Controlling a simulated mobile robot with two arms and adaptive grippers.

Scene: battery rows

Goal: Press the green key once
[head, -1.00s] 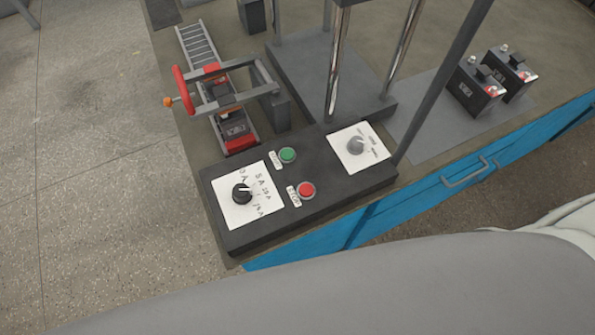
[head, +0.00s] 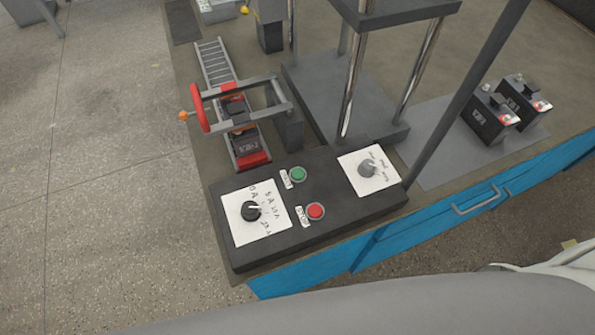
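The green key (head: 298,174) is a round button on the dark control panel (head: 325,227) at the near corner of the bench, in the head view. A small white label stands at its left. A red key (head: 316,211) with its own label sits nearer to me. A black knob (head: 252,210) on a white dial plate is at the panel's left, and a grey knob (head: 368,168) on another plate is at its right. Nothing touches the green key. Neither of my grippers is in view, so their state is hidden.
A red-wheeled clamp (head: 200,100) stands over a rail behind the panel. A press with chrome posts (head: 352,95) rises behind it. Two dark batteries (head: 490,117) stand on a grey mat at right. A blue drawer front (head: 425,220) with a handle runs along the near bench edge.

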